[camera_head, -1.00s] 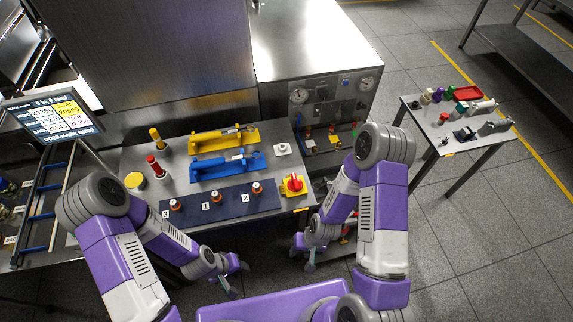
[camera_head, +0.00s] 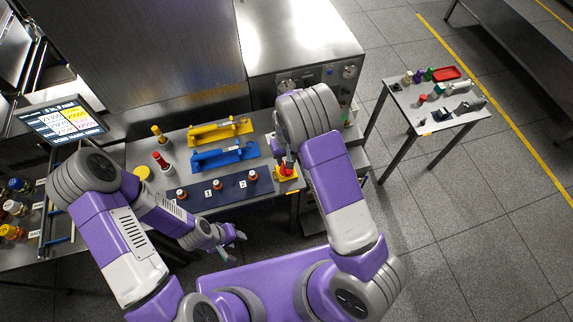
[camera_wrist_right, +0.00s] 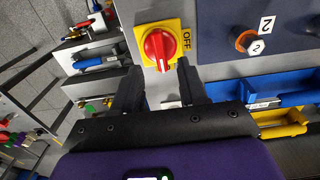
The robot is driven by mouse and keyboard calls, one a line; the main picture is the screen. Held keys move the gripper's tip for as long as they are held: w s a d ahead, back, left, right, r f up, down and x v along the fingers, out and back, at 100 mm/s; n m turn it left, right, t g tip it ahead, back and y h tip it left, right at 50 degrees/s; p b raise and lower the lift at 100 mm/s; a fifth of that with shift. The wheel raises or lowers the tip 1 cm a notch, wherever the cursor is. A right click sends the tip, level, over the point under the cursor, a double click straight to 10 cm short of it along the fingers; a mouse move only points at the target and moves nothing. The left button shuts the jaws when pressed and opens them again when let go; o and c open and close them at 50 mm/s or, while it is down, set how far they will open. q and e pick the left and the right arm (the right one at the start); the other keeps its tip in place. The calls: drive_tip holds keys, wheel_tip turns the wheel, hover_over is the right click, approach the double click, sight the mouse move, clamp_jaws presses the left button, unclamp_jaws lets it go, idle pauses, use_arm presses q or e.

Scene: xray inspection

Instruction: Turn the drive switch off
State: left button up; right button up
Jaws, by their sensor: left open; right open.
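The drive switch is a red rotary knob on a yellow plate (camera_head: 287,174), at the right front corner of the table in the head view. An OFF label (camera_wrist_right: 186,42) is on the plate's right side there. In the head view my right forearm hides most of the right gripper. My left gripper (camera_head: 238,238) is open and empty in front of the table.
A dark panel (camera_head: 238,190) with numbered buttons is left of the switch. Blue (camera_head: 225,156) and yellow (camera_head: 218,131) fixtures stand behind it. A screen (camera_head: 62,120) is at the left. A small side table (camera_head: 405,108) with several items stands at the right, with open floor before it.

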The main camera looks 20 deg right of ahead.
drive_tip(key=shift+f, duration=2.75)
clamp_jaws()
